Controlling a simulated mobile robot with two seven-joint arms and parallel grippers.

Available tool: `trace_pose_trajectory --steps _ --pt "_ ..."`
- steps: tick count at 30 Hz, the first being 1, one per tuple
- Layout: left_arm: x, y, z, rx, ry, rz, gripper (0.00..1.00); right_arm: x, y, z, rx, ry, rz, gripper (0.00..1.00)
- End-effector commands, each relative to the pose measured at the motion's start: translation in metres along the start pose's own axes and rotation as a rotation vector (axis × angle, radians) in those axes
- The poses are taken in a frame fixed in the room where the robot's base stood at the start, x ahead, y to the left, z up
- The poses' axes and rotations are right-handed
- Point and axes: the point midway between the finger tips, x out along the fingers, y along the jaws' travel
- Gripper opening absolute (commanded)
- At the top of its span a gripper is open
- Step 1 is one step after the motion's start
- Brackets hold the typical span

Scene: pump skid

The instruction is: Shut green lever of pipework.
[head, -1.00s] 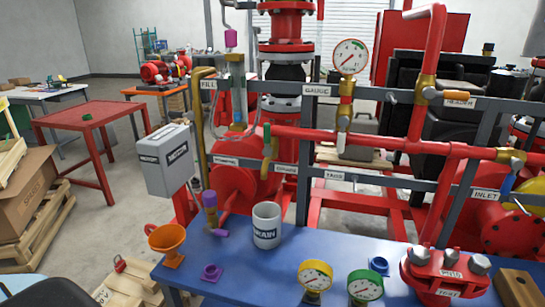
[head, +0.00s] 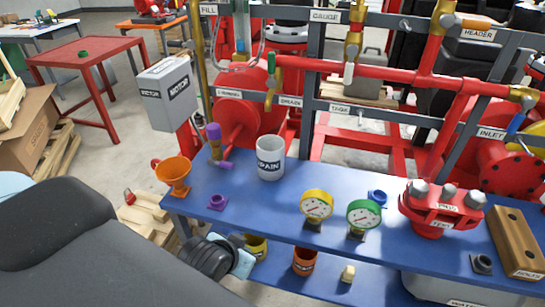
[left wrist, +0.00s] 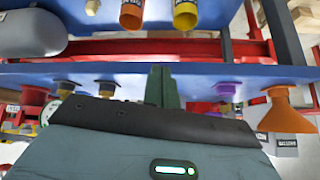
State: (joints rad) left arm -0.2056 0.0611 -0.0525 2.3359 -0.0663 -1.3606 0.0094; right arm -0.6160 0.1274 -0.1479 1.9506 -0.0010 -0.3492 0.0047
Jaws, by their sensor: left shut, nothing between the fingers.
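The green lever (head: 271,63) stands upright at the left end of the red pipe, above a brass valve body (head: 269,95). It is behind the blue bench in the head view and is not recognisable in the left wrist view. My left arm comes in at the lower left of the head view, with the wrist in front of the bench's front edge, well short of the lever. My left gripper (left wrist: 161,87) is shut and empty in the left wrist view; its fingertips are hard to make out in the head view. My right gripper is not in view.
The blue bench (head: 270,212) holds an orange funnel (head: 173,174), a white DRAIN mug (head: 270,158), a purple-handled valve (head: 214,143), and yellow (head: 316,206) and green (head: 363,215) gauges. A grey MOTOR box (head: 165,92) stands left of the pipework. Grey rails cross around the lever.

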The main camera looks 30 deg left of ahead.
Motion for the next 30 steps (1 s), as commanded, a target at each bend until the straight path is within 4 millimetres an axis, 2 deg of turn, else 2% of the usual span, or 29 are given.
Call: trace_pose_trajectory --steps 1,5,7,9,12,15,18,21,24,30 --pt "0.003 -0.006 -0.031 -0.017 0.068 -0.016 0.00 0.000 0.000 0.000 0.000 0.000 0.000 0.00" --pt "0.003 -0.024 -0.113 -0.058 0.257 -0.062 0.00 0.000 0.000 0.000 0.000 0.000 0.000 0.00" --pt "-0.003 -0.035 -0.161 -0.083 0.369 -0.087 0.00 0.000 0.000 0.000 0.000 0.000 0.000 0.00" --pt "-0.014 -0.045 -0.207 -0.107 0.479 -0.109 0.00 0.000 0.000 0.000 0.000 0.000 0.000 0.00" --pt "-0.035 -0.060 -0.267 -0.139 0.621 -0.137 0.00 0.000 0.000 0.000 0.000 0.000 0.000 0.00" --pt "-0.059 -0.071 -0.314 -0.166 0.740 -0.158 0.00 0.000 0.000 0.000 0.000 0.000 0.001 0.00" --pt "-0.079 -0.080 -0.347 -0.185 0.826 -0.173 0.00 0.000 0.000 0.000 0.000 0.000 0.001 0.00" --pt "-0.092 -0.085 -0.366 -0.197 0.878 -0.181 0.00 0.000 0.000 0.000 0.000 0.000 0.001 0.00" --pt "-0.099 -0.087 -0.374 -0.202 0.901 -0.185 0.00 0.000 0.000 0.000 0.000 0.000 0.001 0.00" --pt "-0.100 -0.087 -0.375 -0.203 0.905 -0.186 0.00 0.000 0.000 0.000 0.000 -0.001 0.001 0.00"
